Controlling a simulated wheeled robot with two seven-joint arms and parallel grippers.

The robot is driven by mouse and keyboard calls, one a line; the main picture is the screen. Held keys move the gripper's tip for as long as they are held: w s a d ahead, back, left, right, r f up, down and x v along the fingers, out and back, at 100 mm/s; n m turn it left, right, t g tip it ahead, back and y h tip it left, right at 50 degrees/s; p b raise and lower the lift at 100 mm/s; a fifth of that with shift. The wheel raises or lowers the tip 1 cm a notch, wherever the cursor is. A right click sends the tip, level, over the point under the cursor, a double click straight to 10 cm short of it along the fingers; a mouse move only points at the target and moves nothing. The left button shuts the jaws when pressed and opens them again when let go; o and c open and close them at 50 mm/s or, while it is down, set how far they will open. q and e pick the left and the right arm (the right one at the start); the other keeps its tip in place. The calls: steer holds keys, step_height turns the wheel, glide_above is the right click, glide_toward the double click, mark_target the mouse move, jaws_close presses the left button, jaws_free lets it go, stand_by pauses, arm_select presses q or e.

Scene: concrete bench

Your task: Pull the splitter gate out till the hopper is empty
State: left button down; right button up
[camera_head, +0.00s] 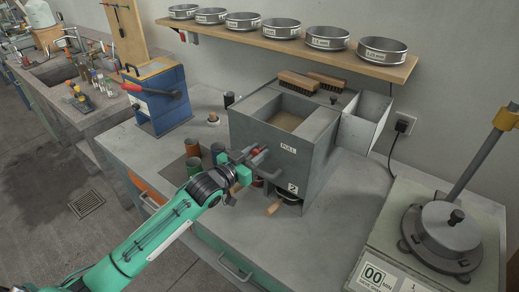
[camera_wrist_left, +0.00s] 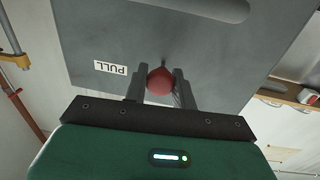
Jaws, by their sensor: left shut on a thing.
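The grey metal splitter box (camera_head: 290,158) stands on the bench with a hopper (camera_head: 284,121) in its top. Brown material shows inside the hopper. My left gripper (camera_head: 258,155) is at the box's front left side, beside the PULL label (camera_head: 289,147). It is shut on the red gate knob (camera_wrist_left: 160,82), which sits between its fingers in the left wrist view. The gate plate itself cannot be made out. The PULL label also shows in that view (camera_wrist_left: 109,68). My right gripper is not in view.
Two brushes (camera_head: 297,83) lie on top of the box, and a metal chute (camera_head: 363,122) is at its right. A wooden-handled tool (camera_head: 274,208) lies at the box's front. A shelf (camera_head: 290,45) with sieves hangs above.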

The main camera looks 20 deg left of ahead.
arm_select(q)
steer(key=v, duration=0.3)
steer(key=shift+d+f+p, duration=0.1)
steer(key=shift+d+p, duration=0.1)
steer(key=shift+p, duration=0.1)
steer(key=shift+s, duration=0.1)
steer(key=c, duration=1.5)
jaws_free()
steer(key=shift+s+a, duration=0.1)
steer(key=shift+s, duration=0.1)
